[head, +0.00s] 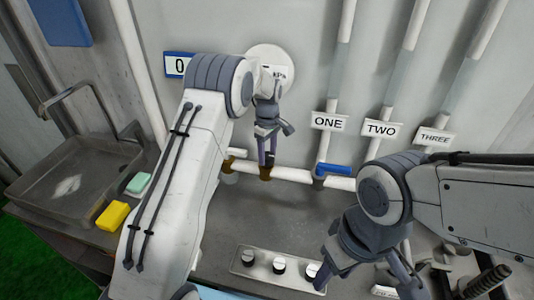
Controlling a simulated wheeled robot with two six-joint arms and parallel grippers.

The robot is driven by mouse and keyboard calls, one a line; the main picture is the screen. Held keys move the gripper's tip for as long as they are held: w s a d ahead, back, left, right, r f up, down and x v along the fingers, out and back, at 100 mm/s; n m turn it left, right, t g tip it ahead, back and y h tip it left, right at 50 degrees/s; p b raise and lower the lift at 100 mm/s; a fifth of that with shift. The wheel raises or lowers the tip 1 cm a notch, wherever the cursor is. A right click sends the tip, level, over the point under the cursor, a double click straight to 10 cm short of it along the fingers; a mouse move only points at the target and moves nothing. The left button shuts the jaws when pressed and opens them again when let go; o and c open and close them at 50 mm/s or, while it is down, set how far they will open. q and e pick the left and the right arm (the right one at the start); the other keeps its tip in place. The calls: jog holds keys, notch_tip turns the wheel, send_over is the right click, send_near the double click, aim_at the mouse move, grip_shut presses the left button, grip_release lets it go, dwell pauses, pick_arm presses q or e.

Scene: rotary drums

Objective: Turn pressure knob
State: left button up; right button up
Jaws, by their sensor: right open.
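A metal panel (240,266) on the counter carries a row of three round knobs: a left one (248,257), a middle one (279,266) and a right one (313,270). No readable label shows which is the pressure knob. My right gripper (364,283) is open over the counter, its left finger close beside or over the right knob; contact cannot be told. My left gripper (267,158) points down above a brown pipe fitting (265,174), fingers close together; its opening is unclear. A round gauge (286,57) marked kPa is partly hidden by my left arm.
White pipes labelled ONE (327,121), TWO (381,130) and THREE (433,137) rise on the wall. A blue valve handle (334,169) sits below ONE. A sink (75,175), green sponge (138,183) and yellow sponge (112,216) are left. The mid counter is clear.

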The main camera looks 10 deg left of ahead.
dwell(0.3)
pick_arm(q)
jog(key=m, duration=1)
jog(key=shift+r+m+b, duration=0.1)
jog(key=shift+m+b, duration=0.2)
dwell(0.3)
jog(key=o, duration=1.4)
